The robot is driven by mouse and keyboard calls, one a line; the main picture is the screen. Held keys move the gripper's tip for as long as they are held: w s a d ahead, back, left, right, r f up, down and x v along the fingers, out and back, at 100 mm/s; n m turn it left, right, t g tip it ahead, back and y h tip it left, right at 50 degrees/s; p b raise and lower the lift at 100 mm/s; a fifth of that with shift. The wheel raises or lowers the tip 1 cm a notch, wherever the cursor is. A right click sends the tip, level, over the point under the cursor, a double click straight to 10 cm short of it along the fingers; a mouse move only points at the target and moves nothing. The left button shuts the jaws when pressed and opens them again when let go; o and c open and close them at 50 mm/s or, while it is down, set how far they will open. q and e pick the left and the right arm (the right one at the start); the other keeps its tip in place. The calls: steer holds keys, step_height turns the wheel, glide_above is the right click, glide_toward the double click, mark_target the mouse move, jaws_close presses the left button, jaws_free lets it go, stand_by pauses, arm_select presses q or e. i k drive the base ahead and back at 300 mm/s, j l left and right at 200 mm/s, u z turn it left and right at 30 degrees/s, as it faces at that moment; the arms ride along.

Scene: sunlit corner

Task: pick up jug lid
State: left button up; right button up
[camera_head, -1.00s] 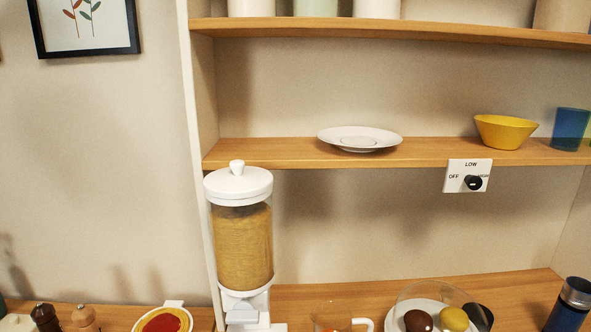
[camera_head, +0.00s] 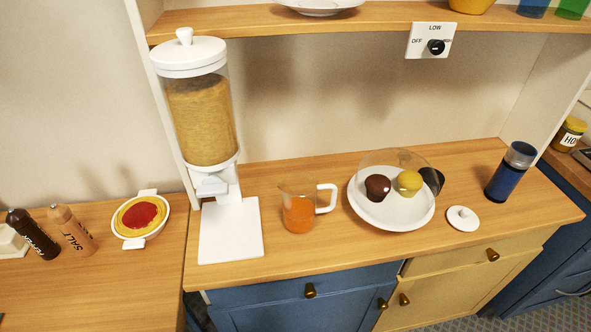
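A small round white lid with a knob (camera_head: 463,218) lies flat on the wooden counter near its front edge, right of the white plate. It appears to be the jug lid. A clear jug with a white handle (camera_head: 299,212) stands on the counter, open at the top, with orange liquid inside. Neither of my grippers shows in this view.
A white plate (camera_head: 393,218) holds brown and yellow muffin-like items under a clear dome. A dark blue bottle (camera_head: 508,172) stands right of the lid. A tall dispenser (camera_head: 203,120) stands left of the jug. A shelf (camera_head: 385,22) hangs above.

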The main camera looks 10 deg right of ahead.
mark_target(464, 219)
steer(key=k+z, duration=0.15)
steer(key=z, duration=1.3)
